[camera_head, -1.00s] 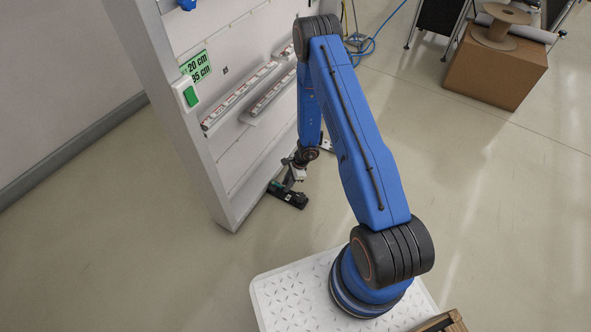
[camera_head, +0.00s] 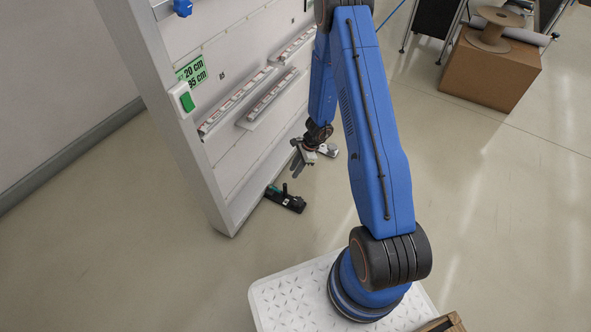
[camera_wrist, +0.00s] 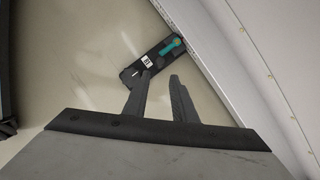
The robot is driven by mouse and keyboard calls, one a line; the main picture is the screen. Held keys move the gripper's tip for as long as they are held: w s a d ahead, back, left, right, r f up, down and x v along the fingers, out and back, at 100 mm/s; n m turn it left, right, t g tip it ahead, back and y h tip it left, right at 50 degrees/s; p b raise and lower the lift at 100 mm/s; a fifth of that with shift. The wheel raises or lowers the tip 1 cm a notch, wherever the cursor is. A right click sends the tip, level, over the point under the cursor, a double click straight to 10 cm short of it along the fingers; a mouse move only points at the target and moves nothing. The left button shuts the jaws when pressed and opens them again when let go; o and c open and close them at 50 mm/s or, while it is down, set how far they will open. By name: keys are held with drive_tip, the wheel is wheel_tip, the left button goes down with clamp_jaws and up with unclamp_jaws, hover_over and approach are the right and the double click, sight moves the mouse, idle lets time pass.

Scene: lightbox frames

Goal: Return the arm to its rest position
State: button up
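My blue arm (camera_head: 375,130) rises from the white base plate and bends down toward the floor beside the panel. My gripper (camera_head: 298,165) hangs at its end, and its two dark fingers show in the wrist view (camera_wrist: 161,78) with a gap between them and nothing held. A black device with a teal part (camera_head: 285,199) lies on the floor at the panel's foot. In the wrist view the black device (camera_wrist: 150,62) lies beyond the fingertips, its lower end partly hidden by a finger. In the head view it is apart from the gripper.
The tall white lightbox frame (camera_head: 180,130) stands close on the left, with a green switch (camera_head: 187,102) and light strips. A cardboard box (camera_head: 490,72) with a spool (camera_head: 494,30) stands at the back right.

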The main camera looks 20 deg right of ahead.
drive_tip(key=shift+r, duration=0.1)
idle(0.5)
wheel_tip(320, 180, up, 19)
drive_tip(key=a+n+t, duration=0.1)
drive_tip(key=a+n, duration=0.2)
drive_tip(key=n, duration=0.2)
drive_tip(key=s+a+r+n, duration=0.1)
drive_tip(key=s+r+n, duration=0.2)
drive_tip(key=r, duration=0.6)
drive_tip(key=s+a+r+n, duration=0.15)
drive_tip(key=s+r, duration=0.25)
drive_tip(key=r, duration=0.5)
drive_tip(key=s+d+r+n+t+h, duration=0.1)
drive_tip(key=s+r+n, duration=0.2)
drive_tip(key=s+r, duration=0.3)
drive_tip(key=s+d+r+n+t+h, duration=0.1)
drive_tip(key=s+r, duration=0.4)
drive_tip(key=s, duration=0.7)
drive_tip(key=s+d+r+n+t+h, duration=0.1)
drive_tip(key=s+d+r+n+h, duration=0.1)
drive_tip(key=s+r+n, duration=0.3)
drive_tip(key=s+d+r, duration=0.1)
drive_tip(key=s, duration=0.3)
drive_tip(key=shift+s+d+r, duration=0.2)
drive_tip(key=shift+d+r, duration=0.05)
drive_tip(key=shift+r, duration=0.05)
